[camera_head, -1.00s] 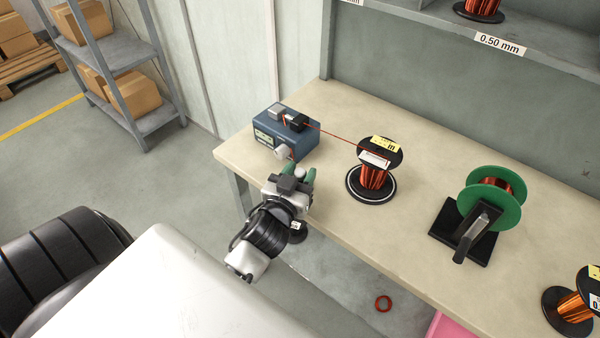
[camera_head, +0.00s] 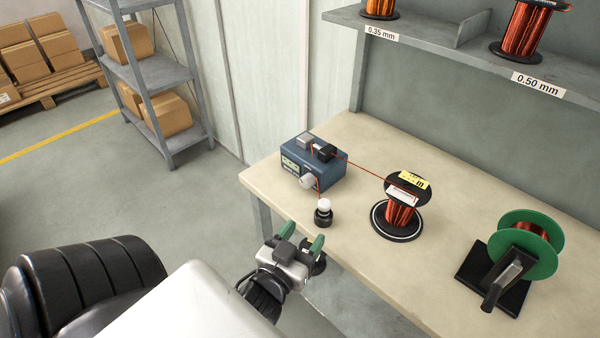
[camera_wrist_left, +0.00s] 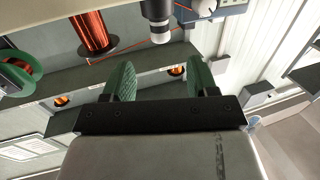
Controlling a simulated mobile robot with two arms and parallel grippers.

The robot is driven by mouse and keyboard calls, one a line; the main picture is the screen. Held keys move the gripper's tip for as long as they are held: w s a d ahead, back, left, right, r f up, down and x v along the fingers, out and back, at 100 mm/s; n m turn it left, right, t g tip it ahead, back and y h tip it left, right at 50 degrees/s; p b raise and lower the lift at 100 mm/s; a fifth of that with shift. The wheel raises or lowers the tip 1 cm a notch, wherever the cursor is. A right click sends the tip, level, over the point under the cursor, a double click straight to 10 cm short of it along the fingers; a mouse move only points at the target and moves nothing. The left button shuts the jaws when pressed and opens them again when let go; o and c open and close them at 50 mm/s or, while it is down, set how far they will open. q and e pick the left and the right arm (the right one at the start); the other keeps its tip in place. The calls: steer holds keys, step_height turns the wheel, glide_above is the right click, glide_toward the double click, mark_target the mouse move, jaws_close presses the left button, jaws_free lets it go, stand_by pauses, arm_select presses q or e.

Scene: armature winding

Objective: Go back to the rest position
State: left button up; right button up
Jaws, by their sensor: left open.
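My left gripper (camera_head: 295,243) is at the front edge of the bench in the head view, with its two green fingers spread apart and nothing between them. Its fingers also show in the left wrist view (camera_wrist_left: 160,80), open and empty. A small black piece with a white top (camera_head: 324,212) stands on the bench just beyond the fingers, apart from them. It also shows in the left wrist view (camera_wrist_left: 158,20). My right gripper is not in view.
The bench (camera_head: 360,150) holds a blue winding machine (camera_head: 318,165), a copper spool (camera_head: 400,210) joined to it by a red wire, and a green reel on a stand (camera_head: 520,250). A shelf (camera_head: 450,50) with spools is above. Grey racking (camera_head: 150,80) stands at left.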

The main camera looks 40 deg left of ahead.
arm_select(q)
steer(key=s+d+f+m+g+h+p, duration=0.1)
steer(key=s+d+f+g, duration=0.15)
steer(key=f, duration=0.75)
steer(key=s+d+f+m+g+h+p, duration=0.1)
steer(key=s+d+f+g, duration=0.15)
steer(key=f, duration=0.85)
steer(key=s+d+f+m+g+h+p, duration=0.15)
steer(key=f+g, duration=0.25)
steer(key=f, duration=0.6)
steer(key=s+a+f+g+p, duration=0.1)
steer(key=s+a+f+g, duration=0.1)
steer(key=s+f+g, duration=0.2)
steer(key=s+a+f+m+g, duration=0.1)
steer(key=s+a+f+g, duration=0.1)
steer(key=s+f, duration=0.9)
steer(key=s+g, duration=0.1)
steer(key=s, duration=0.6)
steer(key=shift+g+p, duration=0.35)
steer(key=shift+g, duration=0.05)
steer(key=shift+d, duration=0.1)
